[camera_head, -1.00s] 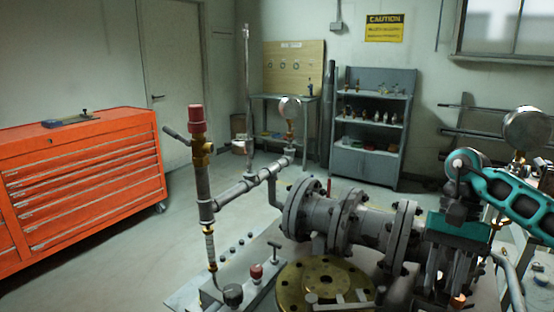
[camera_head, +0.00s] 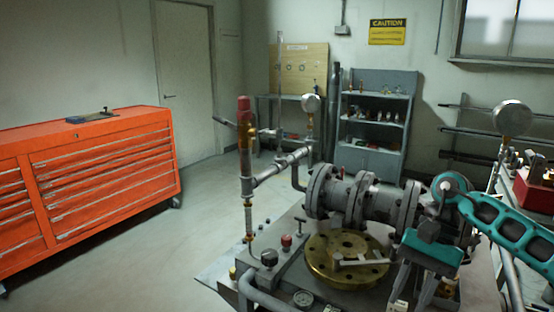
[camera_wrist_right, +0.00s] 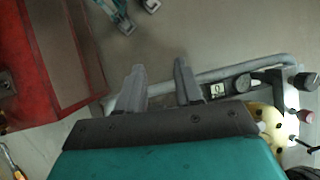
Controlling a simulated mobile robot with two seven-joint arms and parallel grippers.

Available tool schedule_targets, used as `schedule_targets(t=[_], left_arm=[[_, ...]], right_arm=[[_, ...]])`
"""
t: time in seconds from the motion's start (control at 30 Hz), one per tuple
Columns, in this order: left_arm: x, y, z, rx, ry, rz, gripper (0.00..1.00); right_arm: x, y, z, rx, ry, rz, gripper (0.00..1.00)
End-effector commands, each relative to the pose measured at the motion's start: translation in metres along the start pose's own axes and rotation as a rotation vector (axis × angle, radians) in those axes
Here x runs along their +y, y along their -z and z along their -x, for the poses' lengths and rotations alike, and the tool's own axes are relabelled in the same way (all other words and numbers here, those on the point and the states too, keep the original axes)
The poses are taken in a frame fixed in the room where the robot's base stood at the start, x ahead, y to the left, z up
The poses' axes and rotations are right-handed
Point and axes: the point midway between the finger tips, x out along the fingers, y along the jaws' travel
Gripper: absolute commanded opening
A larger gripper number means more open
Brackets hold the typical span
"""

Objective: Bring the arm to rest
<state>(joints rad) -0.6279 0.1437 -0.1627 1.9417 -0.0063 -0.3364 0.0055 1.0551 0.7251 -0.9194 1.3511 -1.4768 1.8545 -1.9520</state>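My right arm comes in from the right in the head view, with its gripper (camera_head: 414,286) pointing down beside the front right of the pipe assembly. In the right wrist view the two grey fingers (camera_wrist_right: 160,86) stand apart with nothing between them, so the gripper is open and empty. The flanged grey pipe and valve body (camera_head: 365,200) lies on the bench behind it. A brass flange disc (camera_head: 330,268) with a grey bar across it lies left of the gripper, apart from it.
An upright pipe with a red cap (camera_head: 244,104) and pressure gauges (camera_head: 513,117) rise from the bench. A red box (camera_head: 535,190) stands at the right; it also shows in the wrist view (camera_wrist_right: 35,85). An orange tool chest (camera_head: 100,185) stands left, with clear floor between.

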Motion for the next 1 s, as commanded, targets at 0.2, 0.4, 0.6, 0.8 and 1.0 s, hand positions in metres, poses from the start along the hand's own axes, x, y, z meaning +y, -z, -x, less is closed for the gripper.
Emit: schedule_targets(t=[0.2,0.4,0.6,0.8,1.0], left_arm=[[0.001,-0.006,-0.004,-0.001,0.000,0.002,0.65],[0.001,-0.011,-0.007,0.000,0.000,0.001,0.65],[0.000,-0.015,-0.012,0.003,0.000,0.001,0.65],[0.000,-0.018,-0.016,0.007,0.001,0.000,0.65],[0.000,-0.023,-0.020,0.007,0.001,0.000,0.65]], right_arm=[[-0.065,-0.050,-0.077,-0.318,0.298,-0.200,0.35],[-0.120,-0.104,-0.109,-0.824,0.565,-0.603,0.35],[-0.140,-0.109,-0.105,-1.443,0.687,-1.151,0.35],[-0.112,-0.060,-0.122,-2.122,0.634,-1.755,0.35],[-0.036,-0.006,-0.190,1.995,-0.275,1.619,0.35]])
